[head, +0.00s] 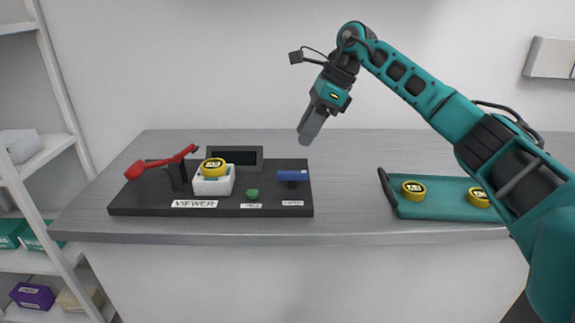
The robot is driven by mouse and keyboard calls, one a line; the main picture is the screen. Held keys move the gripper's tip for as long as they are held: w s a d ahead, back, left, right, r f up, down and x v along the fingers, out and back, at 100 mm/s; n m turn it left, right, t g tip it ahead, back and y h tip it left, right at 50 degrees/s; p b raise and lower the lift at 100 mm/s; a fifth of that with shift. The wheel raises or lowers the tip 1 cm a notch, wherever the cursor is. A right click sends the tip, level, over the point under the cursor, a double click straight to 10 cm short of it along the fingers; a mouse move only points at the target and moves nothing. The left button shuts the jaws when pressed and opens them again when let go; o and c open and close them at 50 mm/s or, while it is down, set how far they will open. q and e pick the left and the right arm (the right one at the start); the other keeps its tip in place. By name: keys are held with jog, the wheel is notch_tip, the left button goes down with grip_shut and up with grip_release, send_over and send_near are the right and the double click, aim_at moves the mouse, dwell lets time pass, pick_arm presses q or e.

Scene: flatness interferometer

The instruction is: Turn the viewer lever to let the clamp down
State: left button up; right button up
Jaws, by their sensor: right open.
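A black board (140,207) labelled VIEWER lies on the left part of the bench. On it, a red lever arm (160,163) is mounted on a black post (178,177). Its thick end points left and low; its other end rises toward the right, near a yellow-and-black disc (214,167). The disc sits on a white block (213,186). A blue handle (292,175) lies roughly level at the board's right end. My right gripper (308,136) is open and empty, above and behind the blue handle, touching nothing. My left gripper is out of view.
A green button (252,194) and a dark screen (235,156) are on the board. A teal tray (440,209) with two yellow discs stands at the right, partly behind my right arm. The bench (346,190) between board and tray is clear. Shelves (40,155) stand at the left.

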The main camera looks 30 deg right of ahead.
aim_at(294, 172)
jog(key=shift+h, duration=0.4)
jog(key=x, duration=0.3)
jog(key=d+x, duration=0.1)
jog(key=x, duration=0.2)
jog(key=d+b+x, duration=0.1)
jog(key=x, duration=0.3)
jog(key=shift+f, duration=0.5)
grip_shut()
